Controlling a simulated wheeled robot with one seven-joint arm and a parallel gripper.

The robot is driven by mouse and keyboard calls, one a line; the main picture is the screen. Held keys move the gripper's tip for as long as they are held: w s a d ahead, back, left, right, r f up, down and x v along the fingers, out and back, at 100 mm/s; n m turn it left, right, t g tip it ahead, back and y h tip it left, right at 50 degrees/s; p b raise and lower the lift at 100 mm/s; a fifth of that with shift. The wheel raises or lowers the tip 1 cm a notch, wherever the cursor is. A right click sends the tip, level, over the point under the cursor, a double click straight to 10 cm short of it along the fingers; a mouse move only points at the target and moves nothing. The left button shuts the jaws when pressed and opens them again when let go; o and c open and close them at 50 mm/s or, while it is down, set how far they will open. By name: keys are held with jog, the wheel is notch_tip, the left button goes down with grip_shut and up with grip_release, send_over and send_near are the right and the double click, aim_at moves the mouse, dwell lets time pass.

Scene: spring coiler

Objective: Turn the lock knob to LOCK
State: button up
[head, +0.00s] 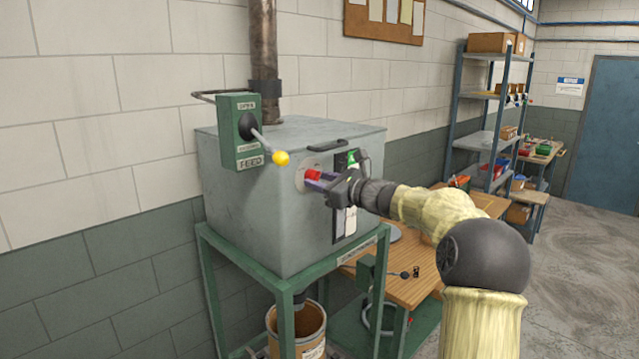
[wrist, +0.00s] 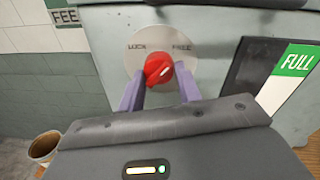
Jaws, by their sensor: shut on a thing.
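The red lock knob (wrist: 158,69) sits on a round pale plate (wrist: 150,45) on the front of the grey machine box. The plate reads LOCK on the left and FREE on the right. The white mark on the knob slants up and right, toward the FREE side. In the head view the knob (head: 312,174) shows at the end of my fingers. My gripper (wrist: 160,88) has its two purple fingers on either side of the knob, shut on it. The fingers hide the knob's lower sides. It also shows in the head view (head: 318,182).
A green FEED box (head: 240,132) with a yellow-tipped lever (head: 280,158) stands left of the knob. A panel with a green FULL label (wrist: 298,61) is to the right. Below are a green stand (head: 275,282), a drum (head: 300,327) and a wooden table (head: 410,288).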

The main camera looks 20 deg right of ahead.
jog(key=n+b, duration=0.3)
jog(key=b, duration=0.2)
jog(key=shift+n, duration=0.3)
jog(key=n+b, duration=0.3)
jog(key=n, duration=0.1)
jog(key=n+h+b, duration=0.1)
jog(key=n+b, duration=0.6)
jog(key=n, duration=0.2)
jog(key=shift+r+b, duration=0.3)
jog(key=shift+b, duration=0.05)
jog(key=o, duration=1)
jog(key=shift+c, duration=0.2)
jog(key=shift+d, duration=0.1)
